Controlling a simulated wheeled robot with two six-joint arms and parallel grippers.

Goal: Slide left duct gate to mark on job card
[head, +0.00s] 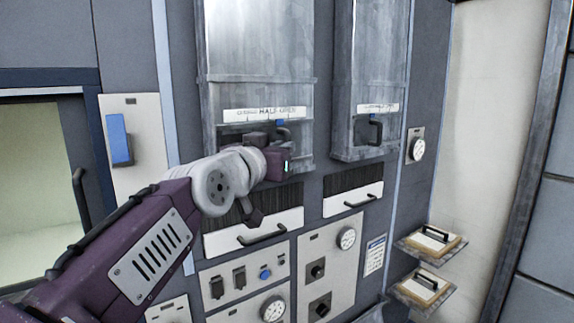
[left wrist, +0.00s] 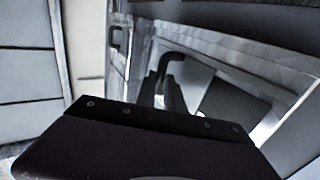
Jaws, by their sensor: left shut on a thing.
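The left duct (head: 258,50) is a tall grey metal box with a white scale strip (head: 265,113) reading "HALF-OPEN" in part. A blue pointer (head: 281,123) sits below the strip, right of its middle. The left gate's dark handle (head: 285,133) shows beside my left gripper (head: 277,143); it also shows in the left wrist view (left wrist: 172,62), bent over at its top. My left gripper is shut on this handle, and my wrist hides part of the slot. Two clipboards, one upper (head: 433,240) and one lower (head: 425,286), lie on shelves; their writing is too small to read.
The right duct (head: 371,60) has its own strip (head: 378,108) and dark handle (head: 376,131), close by on the right. A door with a window (head: 35,170) stands left.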

